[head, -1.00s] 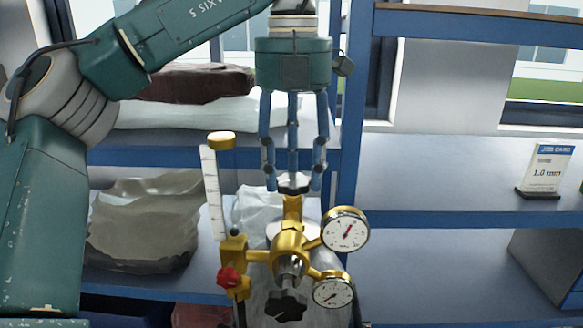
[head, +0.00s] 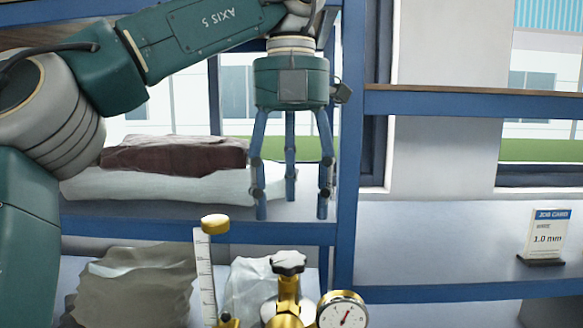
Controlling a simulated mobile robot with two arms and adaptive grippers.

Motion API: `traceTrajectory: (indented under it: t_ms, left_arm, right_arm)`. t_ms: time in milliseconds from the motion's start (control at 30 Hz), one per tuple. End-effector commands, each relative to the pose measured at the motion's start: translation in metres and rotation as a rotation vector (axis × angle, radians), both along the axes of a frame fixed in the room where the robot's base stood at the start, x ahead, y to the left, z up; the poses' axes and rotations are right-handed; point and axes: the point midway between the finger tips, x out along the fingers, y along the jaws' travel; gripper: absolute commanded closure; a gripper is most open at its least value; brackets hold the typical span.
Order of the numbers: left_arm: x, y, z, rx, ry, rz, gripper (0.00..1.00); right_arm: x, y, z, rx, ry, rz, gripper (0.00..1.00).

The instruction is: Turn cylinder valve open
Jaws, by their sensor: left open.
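The cylinder valve (head: 289,290) is a brass body topped by a dark grey lobed handwheel (head: 288,262), low in the middle of the head view. A round pressure gauge (head: 342,312) with a red needle sits to its right, partly cut by the bottom edge. My left gripper (head: 290,212) points down above the handwheel, with its blue fingers spread and empty. In the picture a gap lies between the fingertips and the handwheel. The lower regulator and most of the cylinder are out of frame. My right gripper is not in view.
A flow tube (head: 207,275) with a white scale and brass cap (head: 215,224) stands left of the valve. Behind are blue shelves (head: 450,293) with bags (head: 135,285) and a small sign (head: 546,237). A blue upright (head: 346,150) stands just right of my left gripper.

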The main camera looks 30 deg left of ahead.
Motion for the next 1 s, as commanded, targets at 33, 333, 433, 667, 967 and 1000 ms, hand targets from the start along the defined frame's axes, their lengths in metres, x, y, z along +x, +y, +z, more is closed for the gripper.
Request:
traceTrajectory:
  t_ms: [33,333,433,667,967,1000]
  left_arm:
    - [0.0,0.0,0.006,0.004,-0.002,0.004,0.38]
    - [0.001,0.0,0.027,0.003,0.008,0.003,0.38]
    - [0.001,0.0,0.032,0.002,0.005,0.003,0.38]
    - [0.001,0.0,0.04,0.0,-0.004,0.001,0.38]
    - [0.001,0.0,0.041,-0.001,-0.004,0.001,0.38]
    - [0.001,0.0,0.041,-0.001,-0.004,0.001,0.38]
  right_arm:
    - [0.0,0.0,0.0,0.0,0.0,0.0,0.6]
    - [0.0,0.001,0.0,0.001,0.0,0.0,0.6]
    - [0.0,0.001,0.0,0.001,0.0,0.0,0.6]
    - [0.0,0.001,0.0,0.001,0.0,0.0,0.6]
    - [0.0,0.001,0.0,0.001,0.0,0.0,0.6]
    - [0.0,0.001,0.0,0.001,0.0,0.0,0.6]
